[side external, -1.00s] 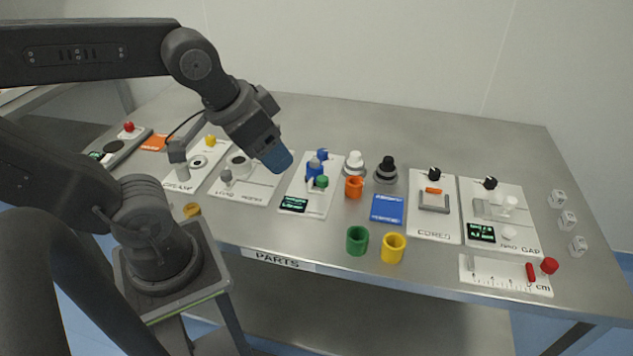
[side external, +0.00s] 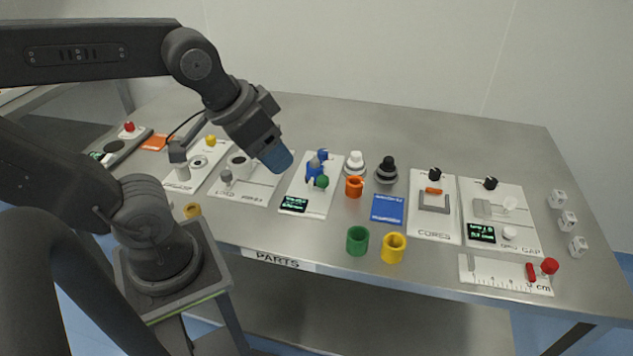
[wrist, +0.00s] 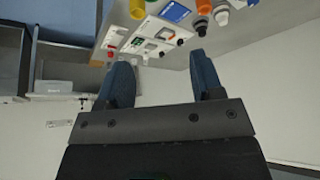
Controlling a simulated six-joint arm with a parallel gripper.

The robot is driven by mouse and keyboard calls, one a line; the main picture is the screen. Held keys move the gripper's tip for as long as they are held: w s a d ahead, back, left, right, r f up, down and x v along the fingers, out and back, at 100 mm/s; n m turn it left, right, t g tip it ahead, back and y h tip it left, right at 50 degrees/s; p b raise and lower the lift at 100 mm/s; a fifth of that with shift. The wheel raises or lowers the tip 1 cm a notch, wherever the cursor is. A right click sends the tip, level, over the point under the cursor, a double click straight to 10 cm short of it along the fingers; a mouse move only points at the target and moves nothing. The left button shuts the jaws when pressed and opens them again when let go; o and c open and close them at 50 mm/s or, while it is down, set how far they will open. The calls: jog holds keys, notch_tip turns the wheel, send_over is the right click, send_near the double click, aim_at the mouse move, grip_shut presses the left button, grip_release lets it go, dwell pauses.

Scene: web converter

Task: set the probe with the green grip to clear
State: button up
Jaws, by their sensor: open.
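A white panel (side external: 299,204) in the middle of the table carries a blue device (side external: 313,170) and a dark display with green text. A round green grip (side external: 321,181) sits at the front of the blue device. The probe it belongs to is too small to make out, and its setting cannot be told. My gripper (side external: 278,158) is in the air above and left of that panel in the side view, pointing down and to the right, apart from the green grip. In the wrist view its blue fingers (wrist: 160,78) are spread with nothing between them.
An orange cup (side external: 354,187), a white knobbed piece (side external: 354,163) and a black one (side external: 386,170) stand right of the panel. Green (side external: 357,241) and yellow (side external: 394,248) cups stand near the front edge. Other panels flank both sides. The back of the table is clear.

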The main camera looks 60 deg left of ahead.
aim_at(319, 184)
dwell(0.3)
